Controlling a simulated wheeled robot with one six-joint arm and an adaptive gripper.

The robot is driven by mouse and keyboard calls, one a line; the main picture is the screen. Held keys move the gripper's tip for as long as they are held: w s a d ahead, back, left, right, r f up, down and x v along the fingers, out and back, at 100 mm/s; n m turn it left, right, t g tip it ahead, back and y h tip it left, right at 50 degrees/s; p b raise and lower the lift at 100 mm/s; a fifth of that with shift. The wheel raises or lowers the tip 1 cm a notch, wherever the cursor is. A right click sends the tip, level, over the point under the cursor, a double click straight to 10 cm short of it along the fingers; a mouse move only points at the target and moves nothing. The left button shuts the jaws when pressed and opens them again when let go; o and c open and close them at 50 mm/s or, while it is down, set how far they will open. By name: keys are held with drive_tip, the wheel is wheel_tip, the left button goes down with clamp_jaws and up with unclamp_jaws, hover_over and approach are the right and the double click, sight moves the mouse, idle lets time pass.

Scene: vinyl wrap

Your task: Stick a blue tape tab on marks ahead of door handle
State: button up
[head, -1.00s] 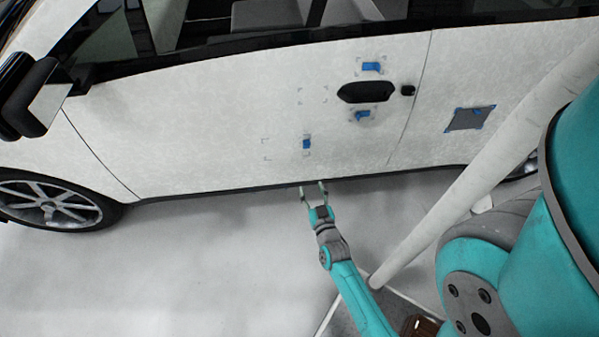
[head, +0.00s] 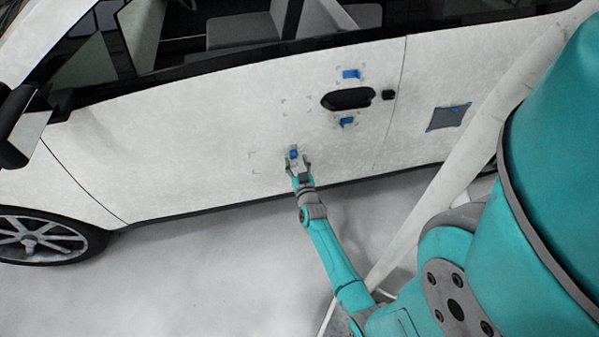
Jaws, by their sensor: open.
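The white car door carries a black door handle (head: 347,99). Blue tape tabs are on the door above the handle (head: 351,74) and below it (head: 347,122). Left of the handle, ahead of it, faint corner marks (head: 296,106) frame a bare patch with no blue in it. A lower blue tape tab (head: 294,154) sits within its own marks, down and left of the handle. My gripper (head: 297,161) is open, its two fingers on either side of this lower tab. Whether the fingers touch the tab or door cannot be told.
More corner marks (head: 260,163) lie left of the lower tab, with no tab in them. A grey patch (head: 449,117) with blue corners is right of the handle. The floor at left is clear.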

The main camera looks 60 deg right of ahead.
drive_tip(key=shift+x, duration=1.3)
clamp_jaws()
drive_tip(key=c, duration=0.9)
unclamp_jaws()
clamp_jaws()
drive_tip(key=shift+v, duration=0.8)
drive_tip(key=v, duration=0.6)
drive_tip(key=shift+s+a, duration=0.25)
